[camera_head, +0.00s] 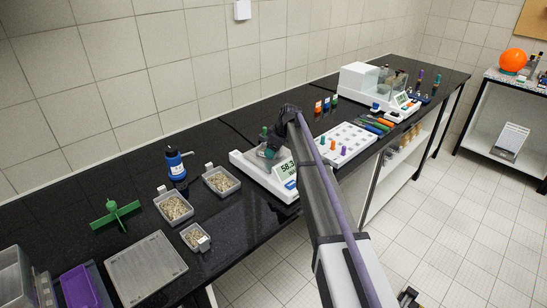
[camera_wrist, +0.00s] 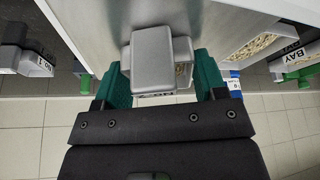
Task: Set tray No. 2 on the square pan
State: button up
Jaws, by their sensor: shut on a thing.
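My gripper (camera_wrist: 162,82) is shut, its two green fingers on either side of a grey block-shaped handle (camera_wrist: 153,50). A label with dark lettering shows below the handle, mostly hidden, so I cannot read a tray number. In the head view my gripper (camera_head: 270,146) is over the white balance (camera_head: 284,193), whose green display reads about 58.3. The arm and gripper hide most of the balance's pan and what is held, so I cannot tell whether they touch.
A blue bottle (camera_head: 176,164), a green cross-shaped piece (camera_head: 115,215), a flat grey plate (camera_head: 146,268) and a purple bin (camera_head: 80,287) are on the black counter at left. A white rack (camera_head: 345,140) with coloured pegs and a second balance (camera_head: 362,82) stand beyond my gripper.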

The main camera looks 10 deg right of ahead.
jog(key=shift+r, duration=0.15)
jog(key=shift+c, duration=0.3)
jog(key=shift+f, duration=0.35)
jog(key=o, duration=1)
jog(key=shift+r, duration=0.15)
jog(key=shift+c, duration=0.2)
